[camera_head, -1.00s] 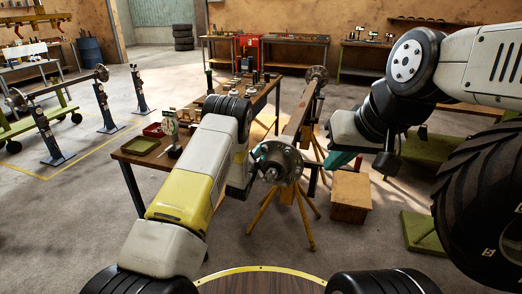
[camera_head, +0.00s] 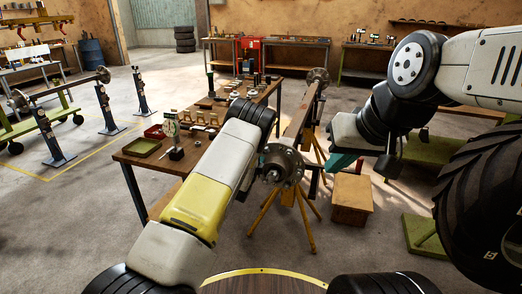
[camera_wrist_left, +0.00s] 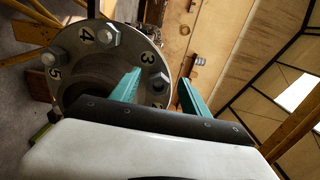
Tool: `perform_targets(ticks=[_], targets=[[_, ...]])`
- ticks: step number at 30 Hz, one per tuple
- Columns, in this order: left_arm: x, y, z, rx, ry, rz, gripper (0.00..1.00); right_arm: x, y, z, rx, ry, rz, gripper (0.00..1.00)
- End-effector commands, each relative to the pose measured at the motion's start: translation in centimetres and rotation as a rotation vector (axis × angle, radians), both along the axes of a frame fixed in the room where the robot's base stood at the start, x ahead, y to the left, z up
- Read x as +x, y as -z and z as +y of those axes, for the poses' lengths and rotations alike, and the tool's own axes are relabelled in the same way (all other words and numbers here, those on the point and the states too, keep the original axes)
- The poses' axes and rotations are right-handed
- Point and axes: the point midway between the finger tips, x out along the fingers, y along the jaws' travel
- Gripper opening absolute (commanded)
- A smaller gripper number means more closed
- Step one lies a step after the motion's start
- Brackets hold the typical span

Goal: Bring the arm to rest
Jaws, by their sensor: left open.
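My left arm reaches in from the left in the head view. Its gripper is hidden there behind the forearm. In the left wrist view, its two teal fingers (camera_wrist_left: 160,77) stand apart with nothing between them. A round metal hub (camera_wrist_left: 88,65) with numbered bolts fills the upper left of that view, behind one finger. The same hub (camera_head: 281,166) is on the near end of the axle (camera_head: 301,112) in the head view, just right of my left forearm. My right gripper (camera_head: 340,161) shows only a teal part, right of the hub; its jaw opening is unclear.
The axle rests on yellow stands (camera_head: 306,219). A workbench (camera_head: 142,163) with a green tray, a dial gauge and small parts lies behind my left arm. A wooden box (camera_head: 351,198) stands right of the axle. A large tyre (camera_head: 480,205) is at far right.

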Motion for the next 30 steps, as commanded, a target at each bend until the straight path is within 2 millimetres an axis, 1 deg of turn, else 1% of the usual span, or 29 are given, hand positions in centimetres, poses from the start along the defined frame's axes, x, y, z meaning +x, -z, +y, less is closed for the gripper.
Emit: perform_targets(ticks=[5,9,12,15,18,20,23,25,28,30], targets=[[-2.1,0.1,0.7,0.001,-0.001,0.003,0.54,0.0,0.0,0.0,0.000,0.000,0.000,0.00],[-4.4,0.0,1.5,0.001,-0.001,0.003,0.54,0.0,0.0,0.0,0.000,0.000,0.000,0.00],[-5.9,0.1,1.9,0.002,-0.001,0.002,0.54,0.0,0.0,0.0,0.000,0.000,0.000,0.00],[-6.8,0.0,2.2,0.000,-0.001,0.001,0.54,0.0,0.0,0.0,0.000,0.000,0.000,0.00],[-6.9,-0.8,2.7,-0.019,-0.015,0.013,0.54,0.0,0.0,0.0,0.000,0.000,0.000,0.00],[-6.5,-1.8,3.3,-0.049,-0.039,0.036,0.54,0.0,0.0,0.0,0.000,0.000,0.000,0.00],[-5.7,-4.5,4.8,-0.142,-0.102,0.109,0.54,0.0,0.0,0.0,0.000,0.000,0.000,0.00],[-5.4,-6.8,6.2,-0.232,-0.156,0.178,0.54,0.0,0.0,0.0,0.000,0.000,0.000,0.00],[-5.8,-9.9,8.1,-0.371,-0.230,0.285,0.54,0.0,0.0,0.0,0.000,0.000,0.000,0.00],[-6.6,-12.1,9.1,-0.467,-0.275,0.357,0.54,0.0,0.0,0.0,0.000,0.000,0.000,0.00]])
